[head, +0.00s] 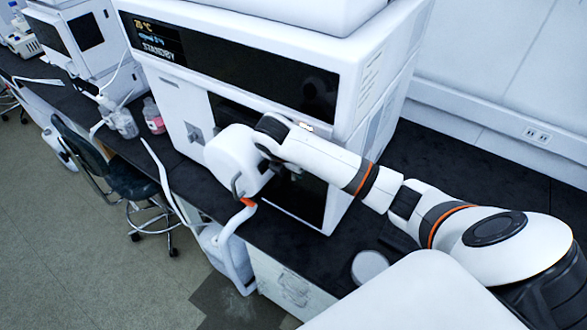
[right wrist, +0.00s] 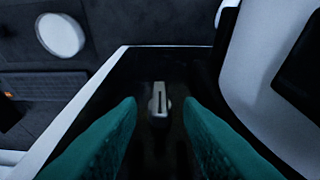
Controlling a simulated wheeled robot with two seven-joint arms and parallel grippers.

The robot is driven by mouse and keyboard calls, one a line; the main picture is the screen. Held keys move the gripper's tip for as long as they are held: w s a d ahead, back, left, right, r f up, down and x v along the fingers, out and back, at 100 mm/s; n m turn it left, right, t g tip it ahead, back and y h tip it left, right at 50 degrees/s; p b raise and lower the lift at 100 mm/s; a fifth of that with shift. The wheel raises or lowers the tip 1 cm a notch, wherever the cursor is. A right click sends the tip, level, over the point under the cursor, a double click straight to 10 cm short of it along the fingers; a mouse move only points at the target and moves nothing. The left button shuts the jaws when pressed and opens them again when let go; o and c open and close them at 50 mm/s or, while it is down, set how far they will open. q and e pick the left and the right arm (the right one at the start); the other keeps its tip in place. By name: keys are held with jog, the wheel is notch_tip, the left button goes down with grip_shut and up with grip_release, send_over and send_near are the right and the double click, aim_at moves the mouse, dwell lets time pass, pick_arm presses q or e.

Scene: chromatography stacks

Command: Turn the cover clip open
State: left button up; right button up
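The cover clip (right wrist: 160,103) is a small pale upright tab with a dark slot, on a dark panel with a white edge. In the right wrist view it lies between the teal fingertips of my right gripper (right wrist: 160,110). The fingers are spread, with a gap on both sides of the clip; contact cannot be seen. In the head view my right arm reaches in from the right to the dark lower front (head: 300,198) of the white instrument (head: 350,75). There the wrist hides the fingers and clip. My left gripper is not in view.
The instrument's display reads STANDBY. A white round disc (head: 370,267) lies on the black bench at right. A bottle with pink contents (head: 153,117) and a clear bottle (head: 124,122) stand left of the instrument. A dark stool (head: 125,180) stands on the floor.

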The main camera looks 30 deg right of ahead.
jog(key=shift+x, duration=0.8)
grip_shut()
